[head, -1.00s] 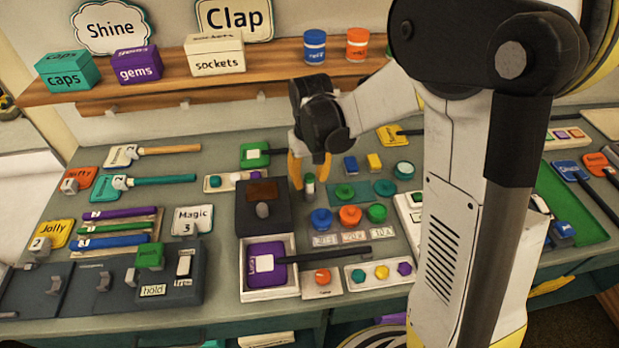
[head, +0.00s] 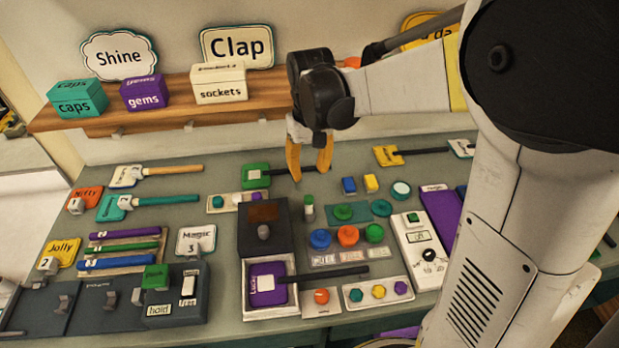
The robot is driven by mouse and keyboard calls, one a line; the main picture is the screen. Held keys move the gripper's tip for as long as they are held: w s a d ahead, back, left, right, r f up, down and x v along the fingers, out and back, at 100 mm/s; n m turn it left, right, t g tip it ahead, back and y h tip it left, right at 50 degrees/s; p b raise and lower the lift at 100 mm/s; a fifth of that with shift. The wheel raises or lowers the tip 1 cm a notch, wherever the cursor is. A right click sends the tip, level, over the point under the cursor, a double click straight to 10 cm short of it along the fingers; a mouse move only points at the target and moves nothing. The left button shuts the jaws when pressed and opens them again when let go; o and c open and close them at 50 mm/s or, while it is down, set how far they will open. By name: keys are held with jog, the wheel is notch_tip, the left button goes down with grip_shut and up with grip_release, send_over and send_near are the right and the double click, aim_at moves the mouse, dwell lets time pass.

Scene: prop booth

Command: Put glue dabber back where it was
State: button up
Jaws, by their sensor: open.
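My gripper (head: 310,177) has orange fingers pointing down. They are spread open with nothing between them. In the picture the gripper is above and behind the stick, apart from it. The base of the stick is too small to show whether it sits in a holder.
Green, blue and orange round knobs (head: 348,235) stand right of the stick. A green card (head: 256,175) with a dark handle lies close under the fingers. Blue and yellow blocks (head: 371,183) are to the right. A wooden shelf (head: 180,113) runs behind.

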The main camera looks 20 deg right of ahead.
jog(key=s+r+t, duration=0.3)
jog(key=s, duration=0.4)
jog(key=s+r+t, duration=0.3)
jog(key=s, duration=0.5)
jog(key=shift+s+r+m+t, duration=0.25)
jog(key=shift+r+m+t, duration=0.15)
